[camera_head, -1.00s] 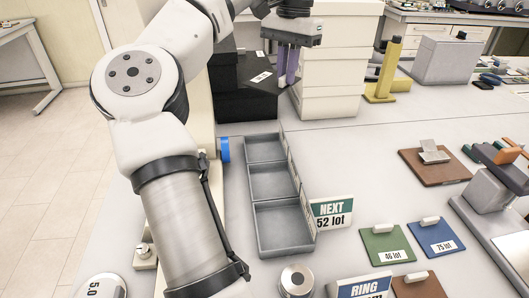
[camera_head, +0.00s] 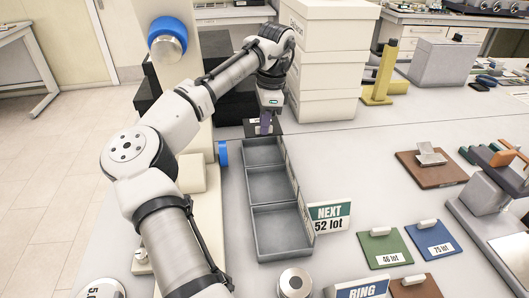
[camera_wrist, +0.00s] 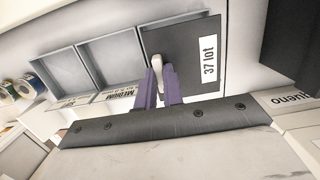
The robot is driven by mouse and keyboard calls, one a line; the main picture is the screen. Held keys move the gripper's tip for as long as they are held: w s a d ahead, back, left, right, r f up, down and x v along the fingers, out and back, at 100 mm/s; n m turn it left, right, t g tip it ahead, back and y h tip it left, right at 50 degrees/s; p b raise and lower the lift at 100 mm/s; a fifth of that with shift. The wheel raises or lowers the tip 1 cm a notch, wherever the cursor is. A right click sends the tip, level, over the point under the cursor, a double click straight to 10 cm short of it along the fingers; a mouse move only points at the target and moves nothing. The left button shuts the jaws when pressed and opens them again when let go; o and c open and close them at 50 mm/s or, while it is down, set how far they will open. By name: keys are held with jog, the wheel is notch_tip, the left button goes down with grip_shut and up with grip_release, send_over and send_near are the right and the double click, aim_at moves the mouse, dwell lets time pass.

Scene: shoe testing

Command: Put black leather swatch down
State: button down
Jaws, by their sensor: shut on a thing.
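The black leather swatch (camera_wrist: 185,35) is a dark square with a white "37 lot" label and a small pale tab. My gripper (camera_wrist: 161,75), with purple fingers, is shut on that tab. In the head view the swatch (camera_head: 250,129) shows as a dark edge under my gripper (camera_head: 265,128), at the far end of the grey three-compartment tray (camera_head: 251,218). In the wrist view it covers the place of the end compartment. I cannot tell whether it touches the tray.
A "NEXT 52 lot" sign (camera_head: 330,217) stands right of the tray. White stacked boxes (camera_head: 325,70) stand behind. Green (camera_head: 378,240) and blue (camera_head: 428,232) swatches lie to the right. A metal weight (camera_head: 295,284) stands in front of the tray.

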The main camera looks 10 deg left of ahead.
notch_tip(320, 180, down, 10)
jog(key=shift+f+p, duration=0.1)
jog(key=shift+p, duration=0.7)
jog(key=shift+f, duration=0.15)
jog(key=c, duration=1.8)
grip_release()
jog(key=r, duration=0.4)
jog(key=d+r+b, duration=0.1)
jog(key=r, duration=0.3)
jog(key=r+b, duration=0.1)
jog(key=r, duration=0.3)
jog(key=shift+w+d+r, duration=0.15)
jog(key=shift+w+d, duration=0.05)
jog(key=shift+w, duration=0.05)
